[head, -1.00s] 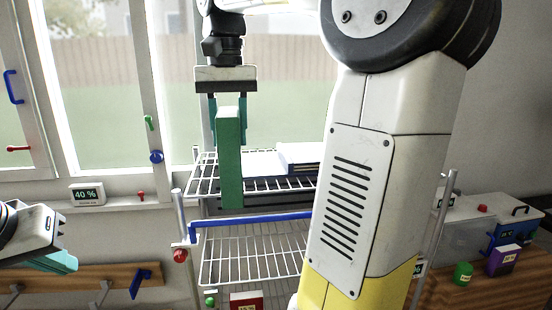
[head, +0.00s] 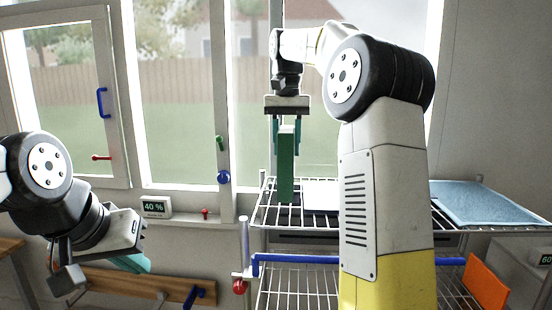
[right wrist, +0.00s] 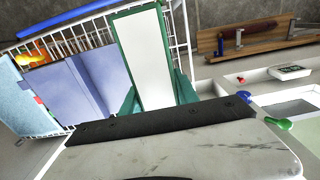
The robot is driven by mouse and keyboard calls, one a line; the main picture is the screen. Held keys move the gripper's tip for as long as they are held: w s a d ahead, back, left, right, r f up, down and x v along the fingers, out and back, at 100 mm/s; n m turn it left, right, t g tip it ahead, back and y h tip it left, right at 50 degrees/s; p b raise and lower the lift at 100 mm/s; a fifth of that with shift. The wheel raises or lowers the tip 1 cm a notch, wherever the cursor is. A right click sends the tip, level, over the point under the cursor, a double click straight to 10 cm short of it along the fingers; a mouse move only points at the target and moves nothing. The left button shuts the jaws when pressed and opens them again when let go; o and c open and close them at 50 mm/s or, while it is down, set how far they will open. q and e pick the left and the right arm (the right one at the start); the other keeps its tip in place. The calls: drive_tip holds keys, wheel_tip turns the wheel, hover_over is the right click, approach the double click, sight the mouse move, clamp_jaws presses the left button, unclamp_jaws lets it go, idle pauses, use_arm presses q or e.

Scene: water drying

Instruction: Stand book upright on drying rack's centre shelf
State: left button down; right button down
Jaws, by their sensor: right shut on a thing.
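The book, green with a white inner face, is upright in my right gripper (head: 286,130), which points down with its teal fingers on either side of the book's top. The green book (head: 286,172) hangs at the left part of the wire drying rack's upper shelf (head: 268,216). I cannot tell whether its lower end touches the wires. In the right wrist view the book (right wrist: 147,62) is between the fingers, with rack wires behind it. My left gripper (head: 135,263) is at the lower left, away from the rack; its finger gap is unclear. My right arm hides the rack's middle.
A light blue cloth (head: 480,203) lies on the shelf's right part. A white flat thing (head: 320,196) lies beside the book. A blue bar (head: 295,259) runs along the rack's front. An orange panel (head: 486,282) is at lower right. Windows stand behind.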

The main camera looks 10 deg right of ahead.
drive_tip(key=shift+w+f, duration=0.25)
drive_tip(key=shift+f, duration=0.65)
drive_tip(key=shift+w+f, duration=0.25)
drive_tip(key=shift+f, duration=0.7)
drive_tip(key=c, duration=0.9)
unclamp_jaws()
